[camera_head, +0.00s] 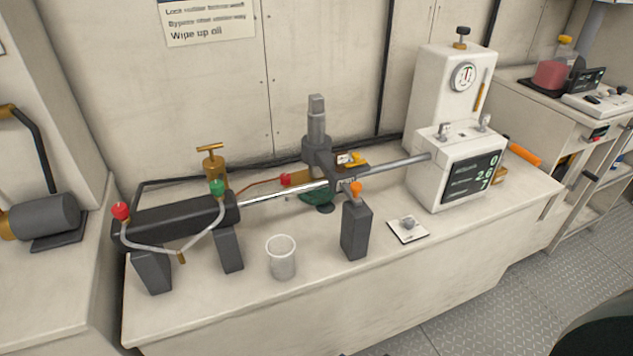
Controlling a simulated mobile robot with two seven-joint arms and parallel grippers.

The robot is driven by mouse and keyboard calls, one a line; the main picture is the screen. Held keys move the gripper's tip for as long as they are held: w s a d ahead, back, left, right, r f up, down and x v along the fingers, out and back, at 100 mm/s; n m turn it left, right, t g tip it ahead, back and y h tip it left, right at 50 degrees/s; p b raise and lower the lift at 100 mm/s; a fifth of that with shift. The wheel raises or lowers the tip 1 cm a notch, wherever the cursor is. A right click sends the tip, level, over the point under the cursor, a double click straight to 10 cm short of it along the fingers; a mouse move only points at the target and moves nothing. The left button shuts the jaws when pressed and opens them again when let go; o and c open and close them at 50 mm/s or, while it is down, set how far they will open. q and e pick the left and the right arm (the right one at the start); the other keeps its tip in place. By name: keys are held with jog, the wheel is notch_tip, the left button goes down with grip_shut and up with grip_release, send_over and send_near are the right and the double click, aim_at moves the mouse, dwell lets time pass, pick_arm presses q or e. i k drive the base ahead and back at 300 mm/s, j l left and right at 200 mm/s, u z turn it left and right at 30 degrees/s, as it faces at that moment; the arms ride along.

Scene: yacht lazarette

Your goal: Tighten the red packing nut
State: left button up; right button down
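A dark cylinder (175,217) lies on a white bench, with a shiny rod (285,193) running right from it. A small red piece (285,180) sits just behind the rod, near a grey upright post (317,122). A red cap (121,211) tops a fitting at the cylinder's left end, and a green cap (217,187) tops one at its right end. I cannot tell which red part is the packing nut or how tight it is. Neither of my grippers is in view.
On the bench (350,290) stand a clear cup (281,257), a dark block with an orange knob (356,228), a small white plate (408,229) and a white gauge box with a display (468,175). An orange handle (524,154) lies behind the box. The bench front is mostly clear.

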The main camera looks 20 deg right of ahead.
aim_at(285, 178)
jog(key=k+l+z, duration=0.15)
jog(key=z, duration=0.3)
jog(key=k+l+z, duration=0.1)
jog(key=z, duration=0.35)
jog(key=l+z, duration=0.3)
jog(key=z, duration=0.15)
